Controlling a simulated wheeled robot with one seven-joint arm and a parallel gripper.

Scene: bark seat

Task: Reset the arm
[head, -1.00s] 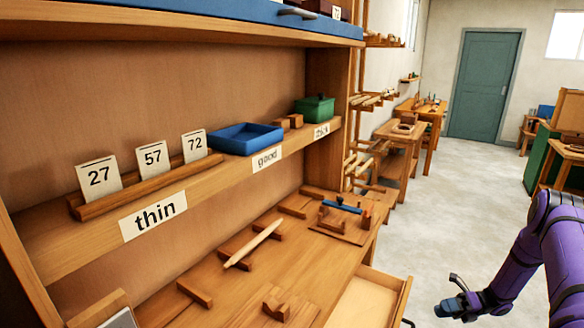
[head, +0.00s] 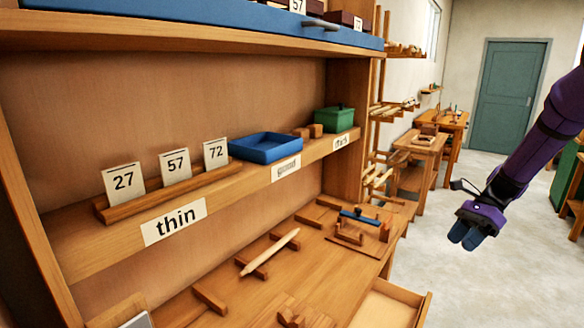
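My gripper (head: 466,238) hangs at the end of my purple arm (head: 540,132) on the right side of the head view. It points down and to the left over open floor, to the right of the workbench and clear of it. Its two blue fingertips appear close together, but the angle does not show whether there is a gap between them. I see nothing held in it.
The workbench (head: 225,262) carries a pale tapered stick (head: 268,252) on wooden rests. An open drawer (head: 388,308) juts out below my gripper's side. The shelf holds number cards, a blue tray (head: 265,150) and a green box (head: 334,119). Grey floor (head: 485,290) is free.

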